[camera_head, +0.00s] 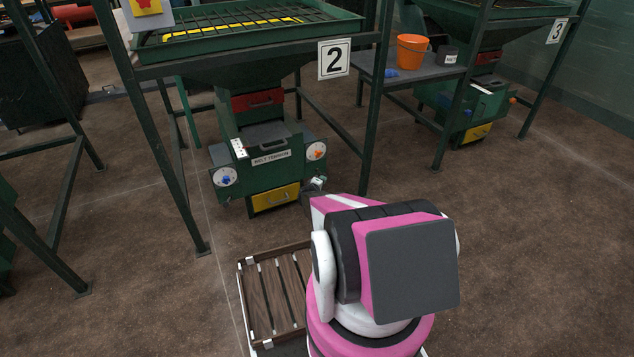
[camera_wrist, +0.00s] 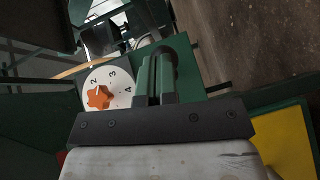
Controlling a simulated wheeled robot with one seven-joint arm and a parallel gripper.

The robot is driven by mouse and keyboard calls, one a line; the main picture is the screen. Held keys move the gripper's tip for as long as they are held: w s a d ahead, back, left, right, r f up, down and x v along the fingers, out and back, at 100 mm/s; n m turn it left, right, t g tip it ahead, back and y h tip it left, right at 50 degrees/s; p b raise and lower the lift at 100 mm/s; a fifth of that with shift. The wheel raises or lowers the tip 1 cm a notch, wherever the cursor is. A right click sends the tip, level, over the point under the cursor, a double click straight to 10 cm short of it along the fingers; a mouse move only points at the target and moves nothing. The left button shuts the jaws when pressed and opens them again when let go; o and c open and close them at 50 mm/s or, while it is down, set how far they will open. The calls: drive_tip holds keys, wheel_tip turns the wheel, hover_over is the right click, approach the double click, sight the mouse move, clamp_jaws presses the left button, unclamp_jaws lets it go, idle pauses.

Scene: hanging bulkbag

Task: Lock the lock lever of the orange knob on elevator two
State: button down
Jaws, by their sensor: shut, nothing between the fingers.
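The orange knob (camera_wrist: 98,97) sits on a white numbered dial (camera_wrist: 118,76) in the wrist view, left of my gripper (camera_wrist: 157,62). The fingers are together and empty, in front of a green panel beside the dial. In the head view, the orange knob (camera_head: 316,151) is at the right of the elevator's green front, below the number 2 sign (camera_head: 334,59). My gripper (camera_head: 314,184) is low beside it, small and partly hidden by my arm. I cannot make out the lock lever clearly; whether the fingers touch anything is unclear.
A blue knob (camera_head: 226,178) is on the left of the same machine, with a yellow panel (camera_head: 275,198) low between. Green frame legs (camera_head: 371,120) stand around it. Elevator three's sign (camera_head: 556,31) and an orange bucket (camera_head: 411,52) are to the right. Brown floor is open at right.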

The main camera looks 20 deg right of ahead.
drive_tip(key=shift+w+d, duration=0.15)
drive_tip(key=shift+d, duration=0.6)
drive_tip(key=shift+w+d, duration=0.1)
drive_tip(key=shift+d, duration=0.65)
drive_tip(key=shift+d, duration=0.15)
